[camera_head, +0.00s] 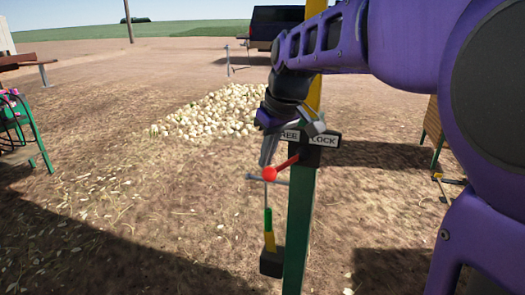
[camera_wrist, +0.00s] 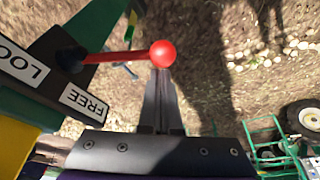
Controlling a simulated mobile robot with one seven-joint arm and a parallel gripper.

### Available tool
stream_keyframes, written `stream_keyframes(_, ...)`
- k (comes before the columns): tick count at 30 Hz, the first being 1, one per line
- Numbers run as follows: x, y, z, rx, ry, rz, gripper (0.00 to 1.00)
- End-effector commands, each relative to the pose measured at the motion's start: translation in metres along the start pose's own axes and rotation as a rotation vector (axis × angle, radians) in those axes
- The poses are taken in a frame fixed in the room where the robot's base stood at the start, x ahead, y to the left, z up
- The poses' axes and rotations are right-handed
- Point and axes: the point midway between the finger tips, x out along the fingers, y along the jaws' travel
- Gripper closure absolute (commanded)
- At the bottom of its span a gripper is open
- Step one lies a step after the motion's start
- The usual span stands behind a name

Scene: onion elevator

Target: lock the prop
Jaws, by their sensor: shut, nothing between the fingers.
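The prop lever has a red ball knob (camera_head: 269,174) on a red rod and points down-left, on the FREE side of its post (camera_head: 300,230). The plate (camera_head: 325,139) at its pivot reads FREE on the left and LOCK on the right. In the wrist view the red ball (camera_wrist: 162,53) sits just beyond the fingertips, with the FREE label (camera_wrist: 84,102) nearer than the LOCK label (camera_wrist: 22,66). My gripper (camera_head: 266,160) is shut and empty, pointing down just above the knob. It also shows in the wrist view (camera_wrist: 161,78). I cannot tell whether fingertips and ball touch.
A yellow-and-green handled tool (camera_head: 269,240) hangs beside the post. A heap of onions (camera_head: 215,112) lies on the ground behind. A dark vehicle (camera_head: 275,25) stands farther back. A green metal frame (camera_head: 35,130) is at the left. Bare ground lies between.

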Motion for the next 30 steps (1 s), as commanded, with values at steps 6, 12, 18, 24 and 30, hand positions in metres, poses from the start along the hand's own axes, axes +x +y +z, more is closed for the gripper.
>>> stream_keyframes(6,-0.001,0.002,0.008,-0.041,-0.005,-0.017,1.0)
stream_keyframes(12,-0.006,0.004,0.02,-0.138,-0.004,-0.049,1.0)
stream_keyframes(18,-0.013,0.012,0.04,-0.3,-0.003,-0.107,1.0)
stream_keyframes(24,-0.019,0.023,0.059,-0.471,-0.003,-0.166,1.0)
stream_keyframes(30,-0.025,0.035,0.072,-0.616,-0.002,-0.216,1.0)
